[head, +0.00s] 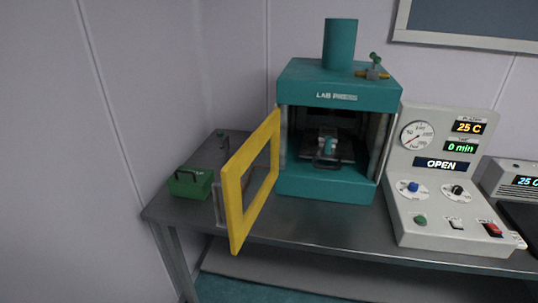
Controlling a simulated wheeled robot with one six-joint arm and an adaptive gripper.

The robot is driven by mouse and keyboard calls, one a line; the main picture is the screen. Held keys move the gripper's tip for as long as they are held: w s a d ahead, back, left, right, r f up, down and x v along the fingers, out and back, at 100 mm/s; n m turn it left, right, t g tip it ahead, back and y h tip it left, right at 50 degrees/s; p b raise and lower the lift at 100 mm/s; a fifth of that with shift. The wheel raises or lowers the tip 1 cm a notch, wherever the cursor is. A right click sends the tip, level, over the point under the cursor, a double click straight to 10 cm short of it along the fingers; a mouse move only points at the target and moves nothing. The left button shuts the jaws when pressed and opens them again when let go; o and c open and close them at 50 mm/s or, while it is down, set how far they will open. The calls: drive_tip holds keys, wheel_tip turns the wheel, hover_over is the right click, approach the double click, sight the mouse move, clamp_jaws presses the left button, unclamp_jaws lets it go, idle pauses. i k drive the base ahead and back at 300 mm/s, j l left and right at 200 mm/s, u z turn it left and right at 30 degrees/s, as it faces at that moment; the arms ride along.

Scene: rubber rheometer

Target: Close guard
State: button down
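The guard (232,198) is a yellow-framed door with an open or clear middle, hinged near the left front edge of the teal lab press (325,188). It stands swung open, out toward the front and left. The press opening faces forward, and a metal piece with a handle (327,160) sits inside it. My gripper is not in view, so I cannot see whether it is open or shut.
A control panel (450,180) right of the press reads "OPEN", 25 C and 0 min. A green box with a handle (190,183) sits left of the guard. The metal bench's front edge (330,247) runs below; a wall stands close on the left.

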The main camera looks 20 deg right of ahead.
sight(238, 225)
drive_tip(key=i+j+z, duration=0.35)
drive_tip(key=i+j, duration=0.7)
drive_tip(key=i+j+z, duration=0.1)
drive_tip(key=j+z, duration=0.15)
drive_tip(key=j, duration=0.25)
drive_tip(key=j+z, duration=0.3)
drive_tip(key=j, duration=0.2)
drive_tip(key=k+l+u, duration=0.1)
drive_tip(key=l+u, duration=0.35)
drive_tip(key=k+l+u, duration=0.1)
drive_tip(key=l+u, duration=0.15)
drive_tip(key=u, duration=0.2)
drive_tip(key=k+l+u, duration=0.2)
drive_tip(key=u, duration=0.25)
drive_tip(key=k+l+u, duration=0.2)
drive_tip(key=u, duration=0.25)
drive_tip(key=k+l+u, duration=0.1)
drive_tip(key=k+u, duration=0.15)
drive_tip(key=u, duration=0.2)
